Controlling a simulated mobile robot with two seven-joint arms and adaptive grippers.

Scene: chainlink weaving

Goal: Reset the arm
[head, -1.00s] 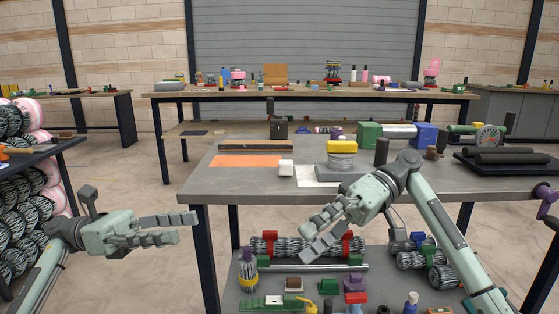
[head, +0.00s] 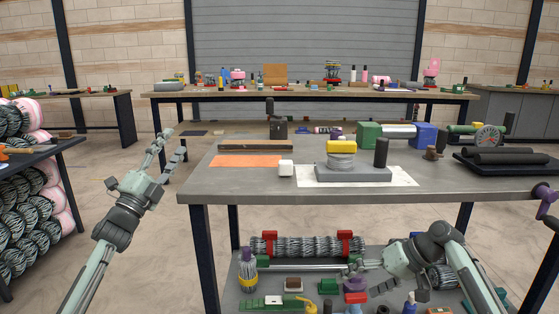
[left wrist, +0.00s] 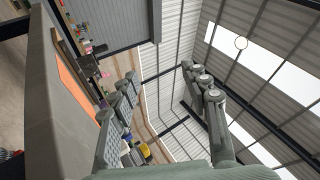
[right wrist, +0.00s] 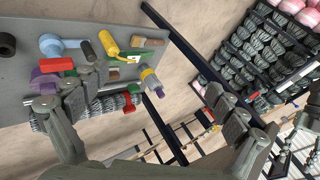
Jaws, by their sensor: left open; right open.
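My left gripper (head: 168,150) is raised at the left of the workbench, over the floor, pointing up and away. Its two fingers stand apart and empty in the left wrist view (left wrist: 160,90). My right gripper (head: 364,280) is low at the front of the workbench, in front of the lower shelf, pointing left. In the right wrist view (right wrist: 160,90) its fingers are apart with nothing held between them. Some shelf items lie behind one finger there, and I cannot tell whether it touches them.
The lower shelf (head: 270,282) is crowded with tools and a wire roll (head: 305,246). A rack of wire rolls (head: 30,190) stands at left.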

